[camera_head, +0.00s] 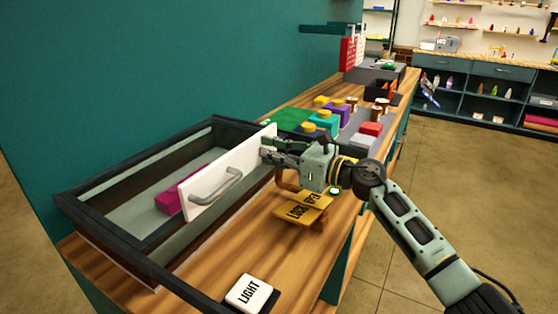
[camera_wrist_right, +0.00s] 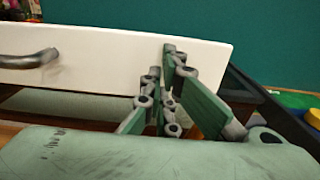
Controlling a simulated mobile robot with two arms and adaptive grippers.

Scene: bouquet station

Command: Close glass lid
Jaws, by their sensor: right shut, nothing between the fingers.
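A dark-framed case (camera_head: 118,232) sits on the wooden counter at the left. A white panel with a grey handle (camera_head: 214,188) stands steeply tilted across it; it looks opaque, and I cannot tell if it is the glass lid or part of it. The panel also shows in the right wrist view (camera_wrist_right: 105,52), with its handle at the left. My right gripper (camera_head: 268,150) is shut and empty at the panel's right end. In the right wrist view its fingers (camera_wrist_right: 168,62) overlap the panel near its right end; contact is unclear. My left gripper is not in view.
A magenta block (camera_head: 169,201) lies inside the case. A yellow sign reading OPEN and LOCK (camera_head: 304,208) and a white LIGHT button (camera_head: 249,292) are on the counter near the case. Several coloured blocks (camera_head: 322,122) stand behind my gripper. A teal wall borders the counter's far side.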

